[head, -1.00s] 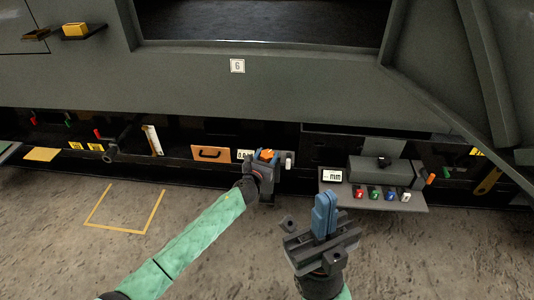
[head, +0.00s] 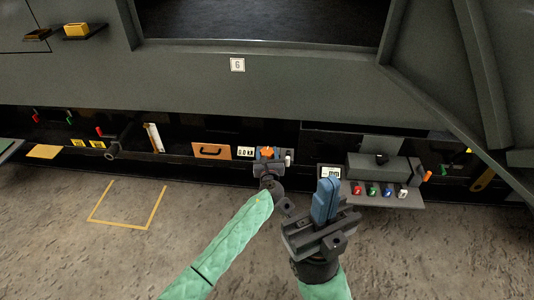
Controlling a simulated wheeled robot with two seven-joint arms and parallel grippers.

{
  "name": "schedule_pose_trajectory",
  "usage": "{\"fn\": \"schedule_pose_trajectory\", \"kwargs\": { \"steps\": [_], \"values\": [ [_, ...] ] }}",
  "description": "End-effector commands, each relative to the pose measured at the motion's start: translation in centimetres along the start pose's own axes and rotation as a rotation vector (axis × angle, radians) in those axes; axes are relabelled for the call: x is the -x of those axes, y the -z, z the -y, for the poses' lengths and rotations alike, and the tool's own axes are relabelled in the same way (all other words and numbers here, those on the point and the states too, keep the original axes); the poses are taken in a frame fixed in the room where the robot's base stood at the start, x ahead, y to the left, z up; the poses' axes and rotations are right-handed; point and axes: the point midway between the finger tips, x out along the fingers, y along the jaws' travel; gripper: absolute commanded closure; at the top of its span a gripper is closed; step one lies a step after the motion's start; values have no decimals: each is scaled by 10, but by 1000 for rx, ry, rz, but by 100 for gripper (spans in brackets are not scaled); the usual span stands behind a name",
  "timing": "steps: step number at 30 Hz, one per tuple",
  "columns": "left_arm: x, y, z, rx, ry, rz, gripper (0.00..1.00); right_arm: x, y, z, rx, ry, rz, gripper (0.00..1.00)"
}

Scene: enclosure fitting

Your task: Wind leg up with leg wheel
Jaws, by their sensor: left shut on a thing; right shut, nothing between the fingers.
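The orange leg wheel (head: 267,153) sits low on the dark enclosure's front, right of a small white display (head: 245,153). My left gripper (head: 268,160) is at the wheel and shut on it; its fingers partly hide the wheel. The leg itself cannot be made out.
A shelf (head: 400,200) right of the wheel carries several coloured knobs and a grey box (head: 377,167). An orange drawer panel (head: 211,150) is to the left. A yellow outline (head: 120,226) marks the floor. The floor ahead is clear.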

Motion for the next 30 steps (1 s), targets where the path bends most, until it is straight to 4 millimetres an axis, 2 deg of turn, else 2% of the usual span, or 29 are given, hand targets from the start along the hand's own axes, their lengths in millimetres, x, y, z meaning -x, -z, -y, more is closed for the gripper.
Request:
{"fn": "schedule_pose_trajectory", "kwargs": {
  "steps": [8, 9, 12, 23, 30],
  "values": [
    [0, 0, -1, 0, -1, -1, 73, 0, 0, 0, -2, 14, -2, 100],
    [0, 0, -1, 0, -1, -1, 47, 0, 0, 0, -2, 16, -3, 100],
    [0, 0, 0, 0, -1, -1, 29, 0, 0, 0, -2, 19, -3, 100],
    [5, 0, 0, 0, 0, -1, 29, -5, 0, 0, -1, 10, -10, 100],
    [38, -1, 0, -1, 1, -3, 29, -20, 2, -3, -5, -11, -24, 100]
  ]
}}
